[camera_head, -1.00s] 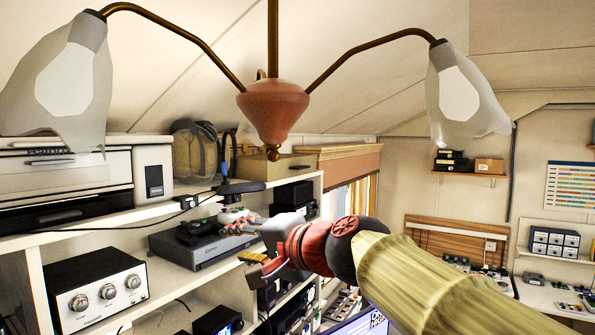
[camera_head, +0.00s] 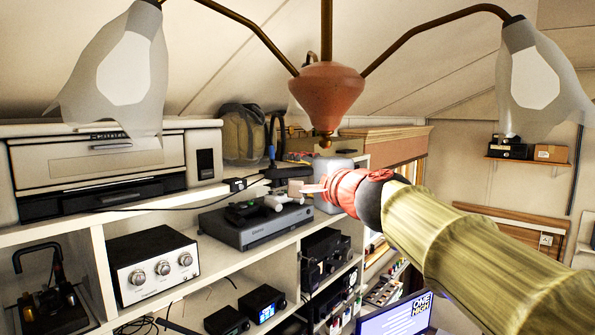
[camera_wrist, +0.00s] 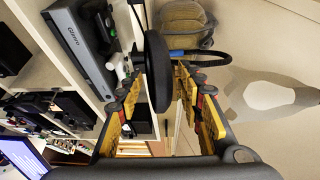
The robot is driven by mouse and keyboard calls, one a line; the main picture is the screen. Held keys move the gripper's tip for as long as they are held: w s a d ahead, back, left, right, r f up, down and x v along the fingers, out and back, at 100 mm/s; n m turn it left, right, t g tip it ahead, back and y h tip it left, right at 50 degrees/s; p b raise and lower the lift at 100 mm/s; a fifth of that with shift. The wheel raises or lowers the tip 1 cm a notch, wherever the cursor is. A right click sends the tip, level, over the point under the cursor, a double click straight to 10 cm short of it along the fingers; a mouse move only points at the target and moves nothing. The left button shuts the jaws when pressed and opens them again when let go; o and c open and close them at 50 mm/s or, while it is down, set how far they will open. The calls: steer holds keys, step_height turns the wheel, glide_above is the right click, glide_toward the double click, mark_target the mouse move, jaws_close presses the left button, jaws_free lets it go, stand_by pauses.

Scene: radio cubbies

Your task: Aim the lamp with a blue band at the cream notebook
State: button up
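The black desk lamp (camera_head: 287,171) stands on the upper shelf, with a blue band on its stem (camera_head: 271,153). In the wrist view its dark round head (camera_wrist: 157,72) lies between my fingers, seen nearly edge-on, and a blue band (camera_wrist: 177,53) shows just beyond. My gripper (camera_head: 305,187) is beside the lamp head in the head view, partly hard to make out. In the wrist view my gripper (camera_wrist: 158,90) is open, with a small gap on each side of the head. I cannot make out a cream notebook in any view.
A grey console (camera_head: 255,222) with controllers on it sits just below the lamp. A silver-fronted box with knobs (camera_head: 152,264) is on the left shelf. A backpack (camera_head: 243,132) stands behind the lamp. A ceiling lamp (camera_head: 333,92) hangs above my arm.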

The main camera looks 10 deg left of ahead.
steer(key=shift+c, duration=1.3)
jaws_close()
